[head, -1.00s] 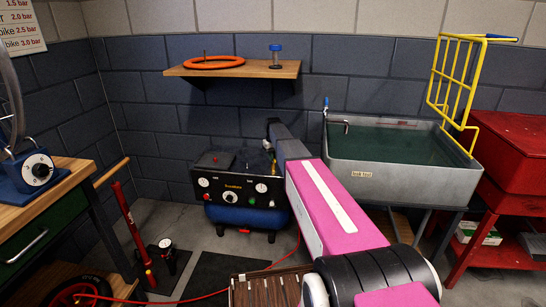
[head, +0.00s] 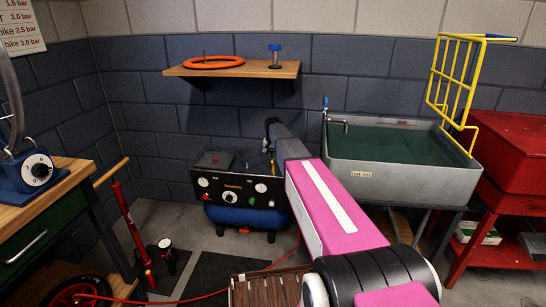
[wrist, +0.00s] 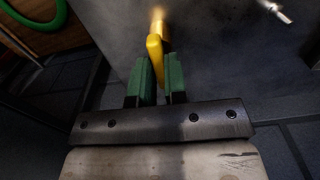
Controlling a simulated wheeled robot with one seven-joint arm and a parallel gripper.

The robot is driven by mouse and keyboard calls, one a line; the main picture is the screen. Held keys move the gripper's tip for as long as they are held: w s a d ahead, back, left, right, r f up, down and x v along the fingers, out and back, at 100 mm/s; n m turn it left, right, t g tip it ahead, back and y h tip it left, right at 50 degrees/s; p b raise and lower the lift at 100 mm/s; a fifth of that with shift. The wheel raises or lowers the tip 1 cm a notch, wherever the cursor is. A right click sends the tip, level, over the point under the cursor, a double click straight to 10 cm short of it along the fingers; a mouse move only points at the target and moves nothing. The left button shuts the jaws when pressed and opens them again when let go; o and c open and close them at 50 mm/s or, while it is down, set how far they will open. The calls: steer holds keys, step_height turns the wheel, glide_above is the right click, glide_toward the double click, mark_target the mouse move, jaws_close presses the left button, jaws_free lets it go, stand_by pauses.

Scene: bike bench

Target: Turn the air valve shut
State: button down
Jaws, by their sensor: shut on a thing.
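The air valve shows in the wrist view as a yellow lever (wrist: 155,46) on a brass-coloured stem (wrist: 158,20) against a grey surface. My gripper (wrist: 155,68) has its green fingers closed on the lever, one on each side; the lever points down between them. In the head view, the blue compressor (head: 245,216) with its black control panel (head: 216,192) stands on the floor by the back wall. My arm reaches to its right end, and my fingers and the valve are too small and hidden there to make out.
A wooden shelf (head: 235,70) hangs above the compressor. A grey water tank (head: 400,180) with a yellow rack (head: 458,85) stands to the right. A red floor pump (head: 133,235) and a workbench (head: 45,240) are at left. A red hose (head: 200,295) crosses the floor.

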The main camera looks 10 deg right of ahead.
steer(key=shift+s, duration=0.25)
steer(key=c, duration=1.2)
jaws_free()
steer(key=shift+d, duration=0.1)
steer(key=shift+o, duration=0.2)
steer(key=shift+w+r, duration=0.1)
step_height(320, 180, up, 11)
steer(key=shift+s+f, duration=0.2)
steer(key=s+f+n, duration=0.1)
steer(key=s+f, duration=0.4)
steer(key=s, duration=0.7)
steer(key=s+f+n, duration=0.1)
steer(key=s+f, duration=0.5)
steer(key=s, duration=0.6)
steer(key=s+f+n, duration=0.2)
steer(key=s+f, duration=0.3)
steer(key=s, duration=0.8)
steer(key=shift+f, duration=0.2)
